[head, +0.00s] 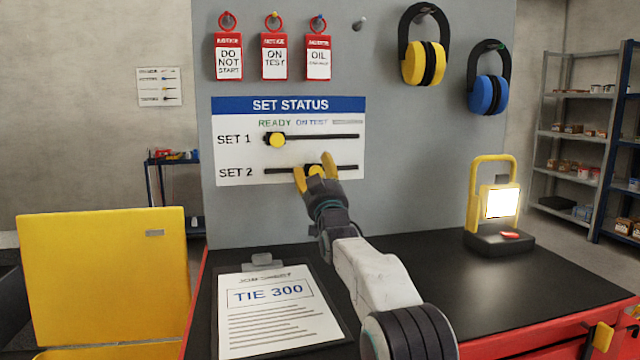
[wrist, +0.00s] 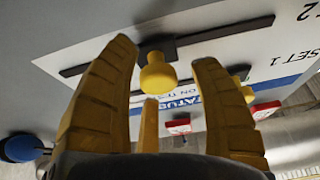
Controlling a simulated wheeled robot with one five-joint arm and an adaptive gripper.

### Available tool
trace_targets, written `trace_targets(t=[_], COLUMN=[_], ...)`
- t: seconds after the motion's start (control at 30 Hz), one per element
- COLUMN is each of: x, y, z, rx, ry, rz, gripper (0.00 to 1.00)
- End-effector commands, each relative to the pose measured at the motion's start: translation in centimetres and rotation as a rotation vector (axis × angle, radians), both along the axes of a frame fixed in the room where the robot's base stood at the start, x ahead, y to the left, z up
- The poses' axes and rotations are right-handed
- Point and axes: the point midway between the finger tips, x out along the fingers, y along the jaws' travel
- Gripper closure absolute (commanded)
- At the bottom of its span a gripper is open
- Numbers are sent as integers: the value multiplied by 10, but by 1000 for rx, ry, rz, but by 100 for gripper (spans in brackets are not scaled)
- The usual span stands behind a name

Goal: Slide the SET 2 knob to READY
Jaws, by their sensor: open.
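The SET STATUS board (head: 288,105) hangs on the grey panel with two horizontal slots. The yellow SET 2 knob (head: 315,170) sits on the lower slot, under the ON TEST heading and right of the READY column. My gripper (head: 314,165) is open at this knob, partly covering it in the head view. In the wrist view, which is upside down, the SET 2 knob (wrist: 158,72) stands between the spread fingers of my gripper (wrist: 166,52), with visible gaps on both sides. The READY label (head: 276,123) is above the SET 1 knob (head: 277,140).
The SET 1 knob is at the left of the upper slot, under READY. Red tags (head: 228,56) and ear defenders (head: 424,62) hang above. A yellow case lid (head: 105,270) is at left.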

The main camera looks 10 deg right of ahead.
Motion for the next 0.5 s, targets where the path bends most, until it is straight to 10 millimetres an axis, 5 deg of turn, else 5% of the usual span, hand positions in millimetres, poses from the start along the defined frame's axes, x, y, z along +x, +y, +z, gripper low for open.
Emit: trace_targets(t=[0.5], x=[-37], y=[0], z=[-15], rx=[0], ry=[1], rz=[0], gripper=[43])
